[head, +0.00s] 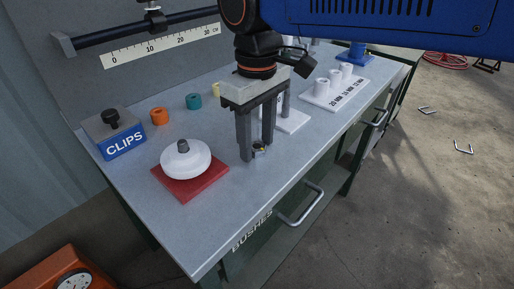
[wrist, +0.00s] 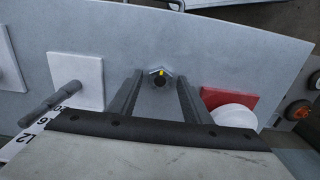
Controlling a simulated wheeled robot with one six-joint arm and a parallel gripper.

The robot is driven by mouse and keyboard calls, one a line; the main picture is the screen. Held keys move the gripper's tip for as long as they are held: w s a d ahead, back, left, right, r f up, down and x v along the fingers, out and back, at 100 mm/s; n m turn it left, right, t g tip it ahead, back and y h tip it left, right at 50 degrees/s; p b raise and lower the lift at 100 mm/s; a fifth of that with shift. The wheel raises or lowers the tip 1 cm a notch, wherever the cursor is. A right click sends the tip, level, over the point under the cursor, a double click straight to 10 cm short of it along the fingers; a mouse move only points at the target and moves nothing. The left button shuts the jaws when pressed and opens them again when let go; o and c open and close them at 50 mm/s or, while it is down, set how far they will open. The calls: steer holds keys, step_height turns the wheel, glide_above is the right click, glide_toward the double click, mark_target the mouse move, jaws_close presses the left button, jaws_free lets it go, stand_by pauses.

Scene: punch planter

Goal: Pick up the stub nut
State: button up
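In the head view the fingers partly hide the nut. I cannot tell how high the fingertips are above the bench.
A white round piece with a grey knob (head: 184,160) sits on a red plate (head: 208,186) to the left. The CLIPS box (head: 114,133) and coloured rings (head: 159,116) stand behind. A white plate with a post (head: 290,122) is close behind my gripper. The front bench top is clear.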

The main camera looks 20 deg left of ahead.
steer(key=c, duration=0.8)
